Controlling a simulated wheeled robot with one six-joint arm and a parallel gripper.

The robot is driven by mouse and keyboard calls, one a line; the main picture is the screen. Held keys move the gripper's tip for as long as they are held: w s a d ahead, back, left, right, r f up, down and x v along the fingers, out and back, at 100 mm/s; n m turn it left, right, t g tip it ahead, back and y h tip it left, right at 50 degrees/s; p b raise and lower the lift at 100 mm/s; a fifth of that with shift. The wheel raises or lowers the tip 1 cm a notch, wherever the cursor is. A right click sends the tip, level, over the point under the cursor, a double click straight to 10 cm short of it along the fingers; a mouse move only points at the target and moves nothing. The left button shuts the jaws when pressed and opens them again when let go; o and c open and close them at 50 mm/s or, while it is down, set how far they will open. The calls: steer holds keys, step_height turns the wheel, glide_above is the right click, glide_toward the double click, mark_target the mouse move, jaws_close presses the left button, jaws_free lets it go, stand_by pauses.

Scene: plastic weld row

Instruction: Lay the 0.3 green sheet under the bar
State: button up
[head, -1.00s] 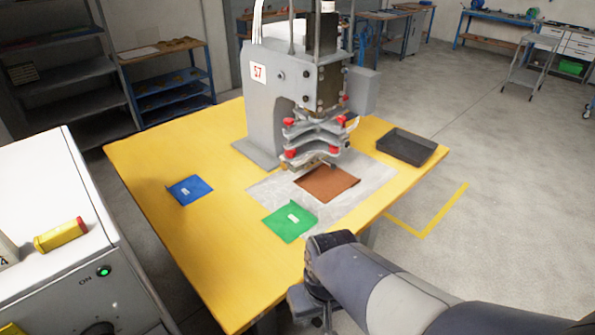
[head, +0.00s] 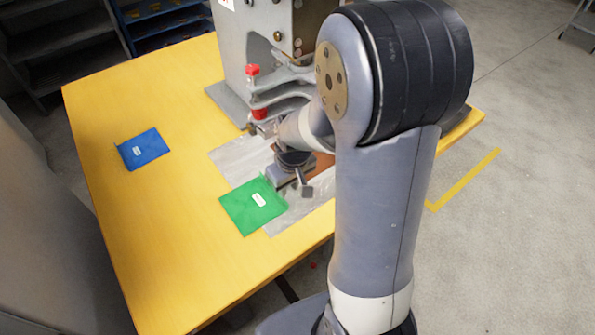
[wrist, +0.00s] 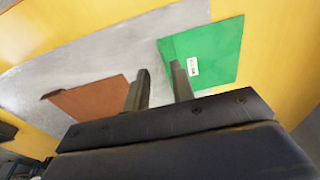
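The green sheet (head: 240,212) lies flat, partly on the yellow table and partly on the grey mat (head: 235,160). It carries a small white label whose print I cannot read. In the wrist view the green sheet (wrist: 222,50) is at upper right. My gripper (wrist: 160,85) is open, with a gap between its fingers. Its right finger overlaps the sheet's left edge in the picture; I cannot tell whether it touches. In the head view my gripper (head: 303,185) is low beside the sheet's right edge. The press (head: 258,60) stands behind; its bar is mostly hidden by my arm.
A brown sheet (wrist: 95,102) lies on the mat, left of my fingers in the wrist view. A blue sheet (head: 143,149) lies at the table's left. The press's red knobs (head: 252,70) and jaws are close behind my wrist. The table (head: 180,230) is clear at front left.

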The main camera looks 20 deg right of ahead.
mark_target(286, 202)
steer(key=shift+w+a+f+b, duration=0.1)
steer(key=shift+w+f+b, duration=0.1)
steer(key=shift+f+b, duration=1)
steer(key=shift+w+f+b, duration=0.25)
steer(key=shift+f+b, duration=0.65)
steer(key=shift+f, duration=0.6)
steer(key=shift+w+a+f+b, duration=0.1)
steer(key=shift+w+f+b, duration=0.1)
steer(key=shift+f+b, duration=1)
steer(key=shift+f, duration=0.15)
jaws_close()
steer(key=shift+r+p, duration=0.2)
steer(key=shift+p, duration=0.1)
steer(key=shift+r+p, duration=0.35)
steer(key=shift+r, duration=0.1)
